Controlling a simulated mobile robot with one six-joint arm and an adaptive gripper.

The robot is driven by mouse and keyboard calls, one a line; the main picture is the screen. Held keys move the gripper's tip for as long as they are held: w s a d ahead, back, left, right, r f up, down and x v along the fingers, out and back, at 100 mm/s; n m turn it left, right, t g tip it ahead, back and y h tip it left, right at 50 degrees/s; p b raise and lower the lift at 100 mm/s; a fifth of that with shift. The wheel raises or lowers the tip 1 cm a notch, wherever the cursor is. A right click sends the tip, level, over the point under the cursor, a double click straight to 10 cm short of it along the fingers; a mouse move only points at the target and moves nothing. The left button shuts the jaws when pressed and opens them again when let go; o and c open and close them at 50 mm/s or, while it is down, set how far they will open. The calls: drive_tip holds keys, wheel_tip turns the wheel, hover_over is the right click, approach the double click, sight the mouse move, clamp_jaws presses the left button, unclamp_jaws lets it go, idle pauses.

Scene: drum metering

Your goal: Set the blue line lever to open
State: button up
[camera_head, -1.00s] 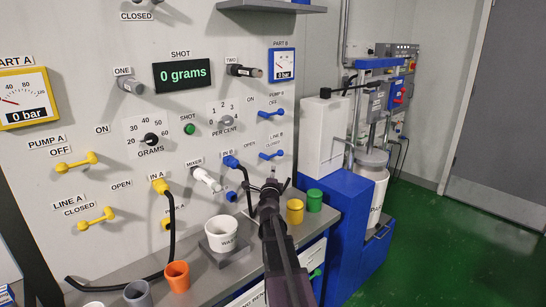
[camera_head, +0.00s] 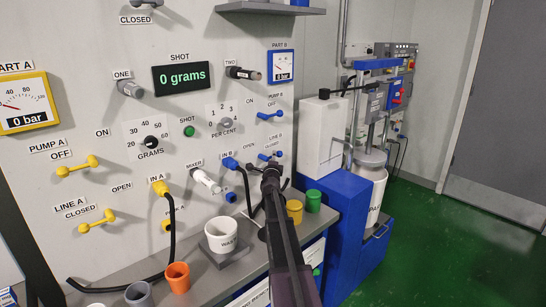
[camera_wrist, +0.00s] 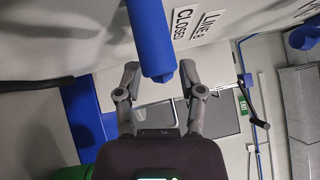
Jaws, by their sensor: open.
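The blue line lever (camera_head: 266,156) is on the wall panel below the "LINE B" and "CLOSED" labels, partly hidden behind my gripper (camera_head: 272,166) in the head view. In the wrist view the blue lever (camera_wrist: 149,35) is a thick bar that comes down from the top edge. Its rounded end is between the two fingers of my gripper (camera_wrist: 159,76). The fingers are open, with a gap showing on the right side; whether the left finger touches it I cannot tell. The lever's pivot is out of the wrist view.
The blue pump lever (camera_head: 270,114) is just above on the panel. The blue IN B fitting (camera_head: 230,163) and its black hose are to the left. Yellow (camera_head: 294,212) and green (camera_head: 313,201) cups stand on the bench below. A white box (camera_head: 320,136) is to the right.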

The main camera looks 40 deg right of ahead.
drive_tip(key=shift+x, duration=0.85)
clamp_jaws()
